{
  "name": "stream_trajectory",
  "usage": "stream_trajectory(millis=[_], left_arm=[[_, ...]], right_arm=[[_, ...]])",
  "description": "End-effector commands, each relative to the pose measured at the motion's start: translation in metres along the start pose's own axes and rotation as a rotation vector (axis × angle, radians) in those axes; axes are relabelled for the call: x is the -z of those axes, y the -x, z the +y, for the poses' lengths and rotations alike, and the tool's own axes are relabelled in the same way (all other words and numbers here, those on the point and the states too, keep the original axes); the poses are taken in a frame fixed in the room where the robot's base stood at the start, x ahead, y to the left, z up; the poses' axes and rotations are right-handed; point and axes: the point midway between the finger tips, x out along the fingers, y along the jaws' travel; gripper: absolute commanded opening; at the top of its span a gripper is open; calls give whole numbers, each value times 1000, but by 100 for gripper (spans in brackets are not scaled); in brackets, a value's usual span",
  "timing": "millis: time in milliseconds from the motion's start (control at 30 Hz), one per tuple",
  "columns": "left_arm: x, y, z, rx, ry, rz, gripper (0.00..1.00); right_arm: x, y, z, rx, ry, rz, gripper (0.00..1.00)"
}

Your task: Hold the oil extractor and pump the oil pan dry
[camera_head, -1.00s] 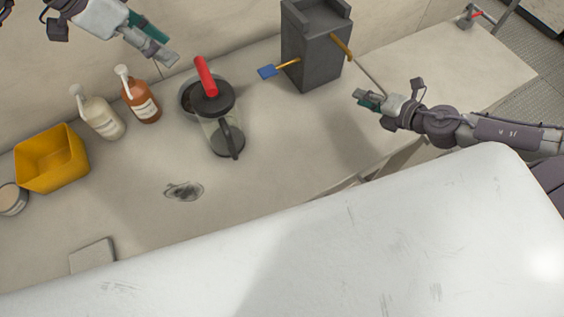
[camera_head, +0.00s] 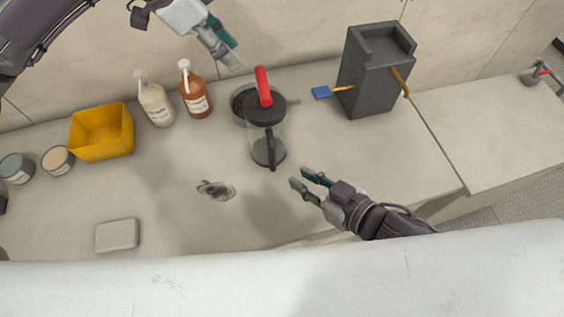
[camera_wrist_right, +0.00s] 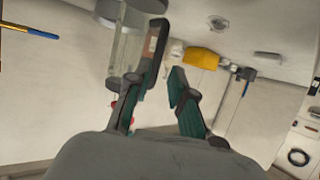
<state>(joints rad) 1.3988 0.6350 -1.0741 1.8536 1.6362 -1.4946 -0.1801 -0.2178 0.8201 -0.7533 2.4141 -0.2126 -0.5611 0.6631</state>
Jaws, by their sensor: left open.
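My right gripper (camera_head: 300,178) is open and empty, just right of and nearer than the extractor. In the right wrist view its parted fingers (camera_wrist_right: 167,68) show beside the extractor's clear body (camera_wrist_right: 126,45). My left gripper (camera_head: 232,56) is open and empty, above and left of the red handle.
Two pump bottles (camera_head: 195,97) and a yellow bin (camera_head: 101,132) stand left of the extractor. A dark grey block (camera_head: 368,80) with a blue-tipped tool (camera_head: 321,92) stands right.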

Motion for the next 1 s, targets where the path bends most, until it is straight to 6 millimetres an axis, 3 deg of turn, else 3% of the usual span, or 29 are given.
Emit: stream_trajectory(millis=[300, 500, 700, 1000], left_arm=[[0, 0, 0, 0, 0, 0, 42], [0, 0, 0, 0, 0, 0, 42], [0, 0, 0, 0, 0, 0, 42], [0, 0, 0, 0, 0, 0, 42]], right_arm=[[0, -65, 1, -1, 4, 2, 23], [0, -93, 1, -1, 4, 0, 23], [-1, -105, 1, -1, 5, -1, 23], [-1, -106, 1, -1, 4, -1, 19]])
